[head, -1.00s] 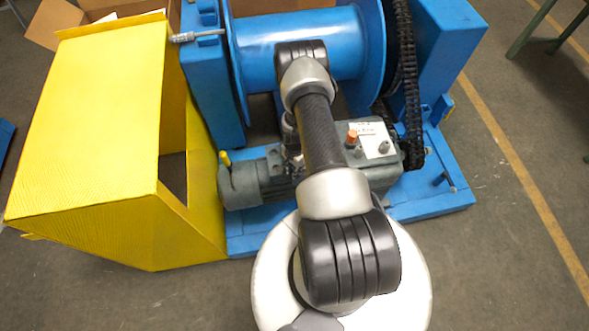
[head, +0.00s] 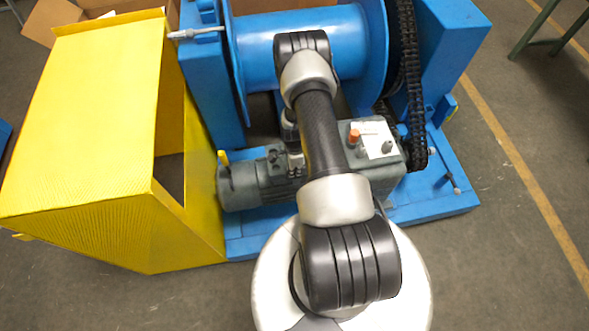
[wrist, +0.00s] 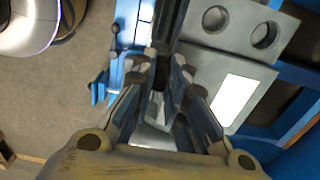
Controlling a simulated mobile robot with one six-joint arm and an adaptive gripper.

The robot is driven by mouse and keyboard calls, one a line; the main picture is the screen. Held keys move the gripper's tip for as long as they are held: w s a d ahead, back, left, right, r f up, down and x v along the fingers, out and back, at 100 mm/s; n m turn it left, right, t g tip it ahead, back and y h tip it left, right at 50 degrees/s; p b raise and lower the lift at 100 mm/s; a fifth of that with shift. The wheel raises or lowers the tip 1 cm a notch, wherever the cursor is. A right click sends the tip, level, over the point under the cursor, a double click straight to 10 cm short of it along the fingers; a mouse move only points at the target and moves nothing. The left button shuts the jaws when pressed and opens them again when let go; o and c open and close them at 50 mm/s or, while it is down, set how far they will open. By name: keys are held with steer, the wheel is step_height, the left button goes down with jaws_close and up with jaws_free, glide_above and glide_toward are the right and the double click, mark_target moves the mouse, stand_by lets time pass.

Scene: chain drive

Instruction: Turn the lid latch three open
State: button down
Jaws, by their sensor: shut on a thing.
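My gripper (wrist: 160,68) points away from the camera in the wrist view. Its two fingers are close together and closed on a small dark part between the tips. The fingers hide most of that part, and I cannot tell whether it is lid latch three. A dark chain-like strip shows just beyond the tips. No latch can be clearly made out there.
A yellow box-like guard (head: 85,120) stands open-sided at left. The black chain (head: 410,75) runs down the drum's right side. A grey housing (wrist: 240,75) with a pale plate is right of my fingers.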

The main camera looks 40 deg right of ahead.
stand_by(0.4)
steer(key=c, duration=1.6)
jaws_free()
